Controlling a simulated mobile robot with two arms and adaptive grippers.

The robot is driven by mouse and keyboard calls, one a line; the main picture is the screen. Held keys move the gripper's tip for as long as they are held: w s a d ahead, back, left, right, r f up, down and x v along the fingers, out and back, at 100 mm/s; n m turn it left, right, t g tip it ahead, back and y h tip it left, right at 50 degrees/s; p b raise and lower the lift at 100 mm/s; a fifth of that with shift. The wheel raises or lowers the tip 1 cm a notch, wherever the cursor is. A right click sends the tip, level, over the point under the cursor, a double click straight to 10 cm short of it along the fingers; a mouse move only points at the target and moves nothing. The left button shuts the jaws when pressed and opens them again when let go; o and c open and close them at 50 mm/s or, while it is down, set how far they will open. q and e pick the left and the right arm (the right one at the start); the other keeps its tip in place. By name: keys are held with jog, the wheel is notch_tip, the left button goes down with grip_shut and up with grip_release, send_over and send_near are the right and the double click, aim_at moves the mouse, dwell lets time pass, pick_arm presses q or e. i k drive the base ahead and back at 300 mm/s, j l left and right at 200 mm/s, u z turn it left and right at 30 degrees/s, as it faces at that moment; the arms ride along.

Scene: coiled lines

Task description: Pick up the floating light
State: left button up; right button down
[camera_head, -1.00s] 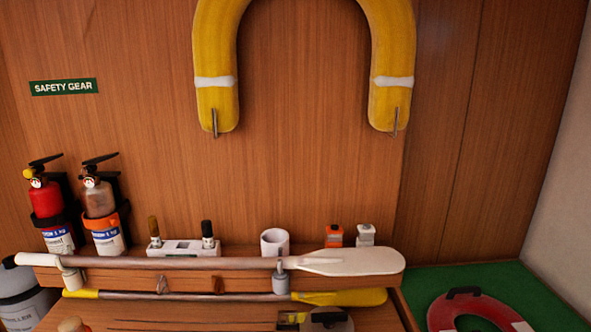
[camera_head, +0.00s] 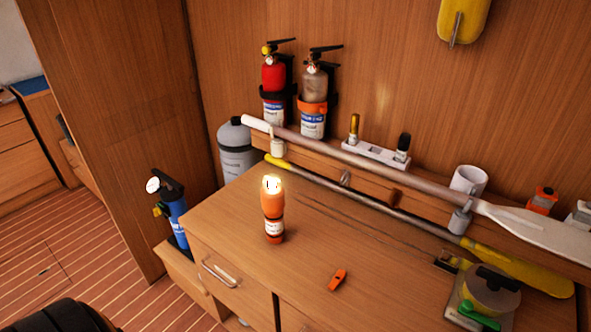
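The floating light (camera_head: 273,212) is an orange, torch-like thing with a glowing top. It stands upright on the wooden counter (camera_head: 225,212), near its left end. It is clear on all sides. Neither of my grippers shows in the head view, so I cannot see whether they are open or shut.
An orange whistle-like piece (camera_head: 338,280) lies on the counter right of the light. Behind run a white-bladed paddle (camera_head: 535,228) and a yellow-bladed paddle (camera_head: 515,268). A reel-like item (camera_head: 488,292) sits at right. A blue cylinder (camera_head: 178,215) stands at left, beside open floor.

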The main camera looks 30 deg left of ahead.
aim_at(272, 193)
jog(key=u, duration=1.2)
